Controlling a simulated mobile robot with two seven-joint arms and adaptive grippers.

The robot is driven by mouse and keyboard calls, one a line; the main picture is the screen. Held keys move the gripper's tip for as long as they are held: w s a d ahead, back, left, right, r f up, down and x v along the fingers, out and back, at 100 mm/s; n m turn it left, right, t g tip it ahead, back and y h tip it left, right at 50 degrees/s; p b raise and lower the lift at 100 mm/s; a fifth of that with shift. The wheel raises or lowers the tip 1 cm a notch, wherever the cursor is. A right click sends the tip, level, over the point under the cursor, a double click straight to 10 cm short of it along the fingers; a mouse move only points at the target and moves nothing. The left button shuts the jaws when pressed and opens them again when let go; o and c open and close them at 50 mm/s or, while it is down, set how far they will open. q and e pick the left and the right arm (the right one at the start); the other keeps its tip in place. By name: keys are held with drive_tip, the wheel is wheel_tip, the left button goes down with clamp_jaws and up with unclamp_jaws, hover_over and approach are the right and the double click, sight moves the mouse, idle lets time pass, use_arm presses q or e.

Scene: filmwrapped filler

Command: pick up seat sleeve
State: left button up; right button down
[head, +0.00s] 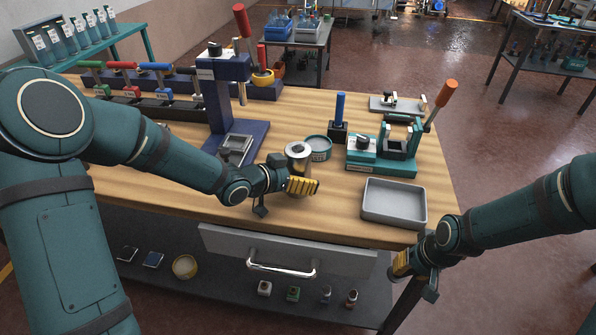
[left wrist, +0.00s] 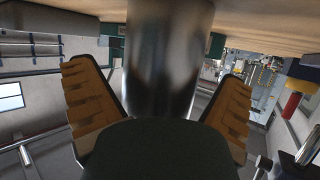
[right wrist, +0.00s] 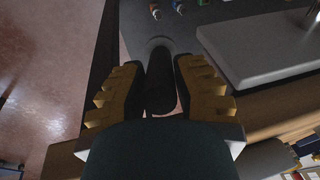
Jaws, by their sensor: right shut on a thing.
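A shiny metal cylinder (head: 298,158) stands upright near the front of the wooden bench. My left gripper (head: 302,186) is at its near side. In the left wrist view, the open fingers lie on either side of the cylinder (left wrist: 168,60); I cannot tell whether they touch it. My right gripper (head: 402,262) is beside the bench's front right corner. In the right wrist view, its fingers are shut on a dark cylinder (right wrist: 160,85). I cannot tell which of these pieces is the seat sleeve.
A grey tray (head: 394,222) lies at the bench's front right. A drawer (head: 290,250) is below the bench's front edge, above a shelf with small bottles.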

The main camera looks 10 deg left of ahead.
sight(298, 149)
use_arm(q)
drive_tip(key=c, duration=1.1)
